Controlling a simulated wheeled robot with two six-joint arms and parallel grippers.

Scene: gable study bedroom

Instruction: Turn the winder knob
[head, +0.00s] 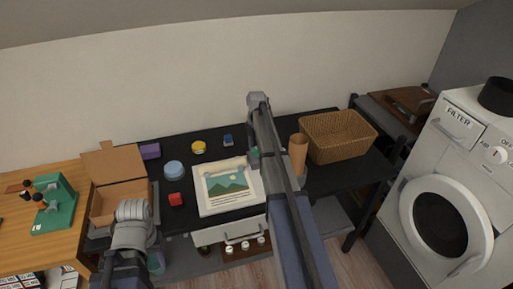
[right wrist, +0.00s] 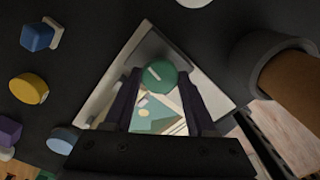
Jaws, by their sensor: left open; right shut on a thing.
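The winder knob (right wrist: 158,75) is a green disc with a pale line across its face. In the right wrist view it sits between the two dark fingers of my right gripper (right wrist: 160,92), which is shut on it. In the head view the green knob (head: 254,158) shows beside my right arm, at the right edge of the white picture panel (head: 208,206) with a green landscape. My right arm hides part of that edge. My left gripper (head: 133,228) is low at the left, in front of the cardboard box, open and away from the knob; its fingers are hard to make out.
A brown cone-shaped cup (head: 299,154) stands close to the right of my right arm, beside a wicker basket (head: 338,136). A red block (head: 176,199), blue tub (head: 174,170), yellow tub (head: 198,147) and open cardboard box (head: 105,202) lie left. A washing machine (head: 440,200) stands right.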

